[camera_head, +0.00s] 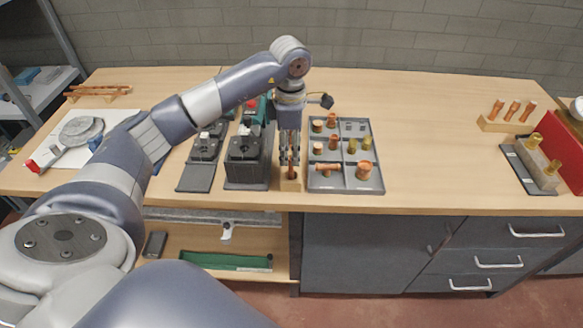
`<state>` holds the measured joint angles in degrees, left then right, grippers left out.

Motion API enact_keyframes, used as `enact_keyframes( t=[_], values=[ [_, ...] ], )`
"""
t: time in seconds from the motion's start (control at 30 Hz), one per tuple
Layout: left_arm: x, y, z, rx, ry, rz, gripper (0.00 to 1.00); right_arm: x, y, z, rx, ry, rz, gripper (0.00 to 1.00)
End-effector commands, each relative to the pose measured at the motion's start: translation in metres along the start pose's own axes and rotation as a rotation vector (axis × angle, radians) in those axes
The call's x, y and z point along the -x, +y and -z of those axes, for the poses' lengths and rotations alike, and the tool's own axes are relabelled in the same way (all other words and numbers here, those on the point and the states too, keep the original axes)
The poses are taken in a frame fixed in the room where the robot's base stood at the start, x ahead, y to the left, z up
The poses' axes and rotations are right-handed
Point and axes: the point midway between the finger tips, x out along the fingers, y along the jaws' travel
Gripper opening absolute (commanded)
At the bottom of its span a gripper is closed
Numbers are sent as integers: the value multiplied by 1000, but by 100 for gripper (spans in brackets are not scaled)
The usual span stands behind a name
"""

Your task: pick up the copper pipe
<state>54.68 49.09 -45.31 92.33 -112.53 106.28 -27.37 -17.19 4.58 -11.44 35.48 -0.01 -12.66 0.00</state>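A thin copper pipe (291,170) stands upright in a small wooden block (291,185) near the front edge of the bench. My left gripper (290,158) points straight down over the block, with its fingers on either side of the pipe's upper part. The fingers hide part of the pipe. I cannot tell whether they touch it or have closed on it. The pipe's lower end is hidden in the block. My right gripper is not in view.
A grey tray (345,188) of copper and brass fittings stands close right of the block. Dark machines (247,172) stand close left. A wooden rack (505,126) with copper pieces is at the right. The bench (430,130) between tray and rack is clear.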

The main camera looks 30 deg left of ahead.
Motion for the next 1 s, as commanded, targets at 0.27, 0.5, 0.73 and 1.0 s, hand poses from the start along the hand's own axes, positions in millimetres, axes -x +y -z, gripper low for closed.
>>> enact_keyframes(
  t=[0.27, 0.5, 0.73, 1.0],
  values=[
    [-23, -2, -1, 0, 1, 4, 36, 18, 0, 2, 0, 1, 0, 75],
    [-54, -2, -1, 0, 0, 1, 36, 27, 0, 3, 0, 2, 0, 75],
    [-58, -2, -2, 0, -2, -1, 36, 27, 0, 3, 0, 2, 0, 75],
    [-58, -2, -2, -1, -2, -1, 0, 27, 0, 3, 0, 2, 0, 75]
  ],
)
